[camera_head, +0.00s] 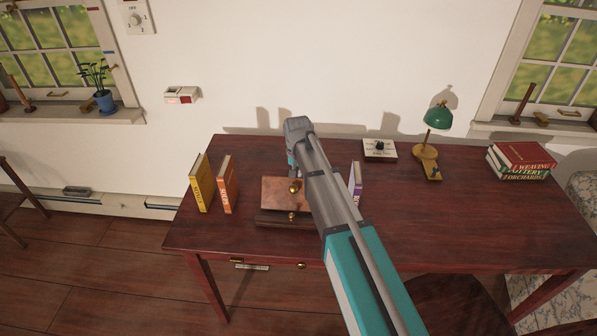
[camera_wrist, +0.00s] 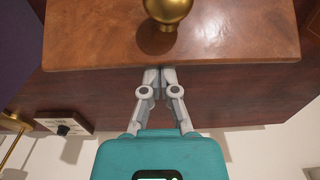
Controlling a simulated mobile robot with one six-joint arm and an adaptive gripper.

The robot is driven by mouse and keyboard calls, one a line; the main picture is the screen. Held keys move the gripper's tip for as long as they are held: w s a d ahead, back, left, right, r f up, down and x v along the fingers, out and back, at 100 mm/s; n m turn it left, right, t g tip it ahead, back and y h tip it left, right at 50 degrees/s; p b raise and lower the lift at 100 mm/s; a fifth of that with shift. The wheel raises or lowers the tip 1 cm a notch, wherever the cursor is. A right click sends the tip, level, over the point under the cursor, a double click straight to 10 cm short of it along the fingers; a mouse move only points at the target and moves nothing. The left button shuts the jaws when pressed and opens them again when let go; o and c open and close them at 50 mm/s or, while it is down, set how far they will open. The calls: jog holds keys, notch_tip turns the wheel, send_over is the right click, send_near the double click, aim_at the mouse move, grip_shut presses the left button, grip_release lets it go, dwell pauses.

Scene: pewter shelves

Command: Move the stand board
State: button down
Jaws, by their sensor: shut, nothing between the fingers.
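The stand board looks to be the reddish-brown wooden board (camera_head: 275,192) between the books near the front left of the desk; I cannot be sure of this. One brass knob (camera_head: 294,187) shows on it, and another shows near the darker base strip in front. The wrist view shows the polished board (camera_wrist: 100,30) with a brass knob (camera_wrist: 165,10) close up. My gripper (camera_wrist: 158,72) is shut and empty, its fingertips at the board's edge facing the wall; I cannot tell if they touch. My arm hides the board's right side in the head view.
On the desk (camera_head: 440,215), yellow (camera_head: 201,183) and orange (camera_head: 227,184) books stand left of the board, and a purple book (camera_head: 355,184) stands right. A dial box (camera_head: 380,150), green lamp (camera_head: 437,116) and stacked books (camera_head: 521,160) stand farther right. The desk's right middle is clear.

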jog(key=shift+s+r, duration=0.45)
jog(key=shift+s, duration=0.1)
jog(key=shift+w+f, duration=0.15)
jog(key=shift+w+f+b, duration=0.55)
jog(key=shift+w, duration=0.3)
jog(key=shift+w+f+b, duration=0.5)
jog(key=shift+w, duration=0.35)
notch_tip(320, 180, up, 10)
jog(key=s+p, duration=0.1)
jog(key=p, duration=0.9)
jog(key=shift+s, duration=0.35)
jog(key=shift+s, duration=0.15)
